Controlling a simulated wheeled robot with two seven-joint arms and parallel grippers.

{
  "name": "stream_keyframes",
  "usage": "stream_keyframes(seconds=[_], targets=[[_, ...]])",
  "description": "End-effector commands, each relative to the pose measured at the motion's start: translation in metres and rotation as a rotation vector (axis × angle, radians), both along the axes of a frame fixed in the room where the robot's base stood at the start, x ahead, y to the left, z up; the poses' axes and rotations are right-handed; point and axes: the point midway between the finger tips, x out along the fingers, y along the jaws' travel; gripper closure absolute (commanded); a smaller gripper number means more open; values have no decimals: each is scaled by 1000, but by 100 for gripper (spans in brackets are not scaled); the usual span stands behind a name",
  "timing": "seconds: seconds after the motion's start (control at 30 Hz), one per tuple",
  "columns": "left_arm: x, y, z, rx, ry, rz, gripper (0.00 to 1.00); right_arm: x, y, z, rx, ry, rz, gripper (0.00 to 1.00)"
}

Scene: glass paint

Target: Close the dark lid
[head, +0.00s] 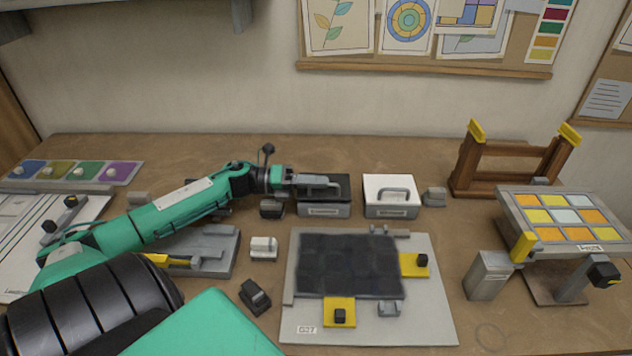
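The dark lid (341,187) lies flat, as far as I can see, on top of a small grey box (324,210) with a label on its front, at the back middle of the bench. My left gripper (325,186) reaches in from the left and lies low over the lid, covering its left and middle part. The lid's handle, if it has one, is hidden behind or between the fingers. I cannot tell whether the fingers touch the lid or are shut. My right gripper is out of view.
A white-lidded box (390,197) with a grey handle stands just right of the dark one. A grey board (430,310) with a dark panel lies in front. A wooden rack (510,165) and a tilted colored tile panel (557,216) stand at right.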

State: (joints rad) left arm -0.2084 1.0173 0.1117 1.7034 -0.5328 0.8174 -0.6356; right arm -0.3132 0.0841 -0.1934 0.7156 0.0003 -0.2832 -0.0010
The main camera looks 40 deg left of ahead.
Motion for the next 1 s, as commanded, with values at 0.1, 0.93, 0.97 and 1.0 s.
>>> stream_keyframes(seconds=[0.1,0.93,0.97,1.0], targets=[[-2,-3,0,-4,1,-10,69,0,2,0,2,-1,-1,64],[-24,28,-3,-1,3,1,69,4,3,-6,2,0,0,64],[-27,32,-3,-1,3,0,69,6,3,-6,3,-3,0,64],[-32,36,-3,-2,4,0,69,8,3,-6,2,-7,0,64]])
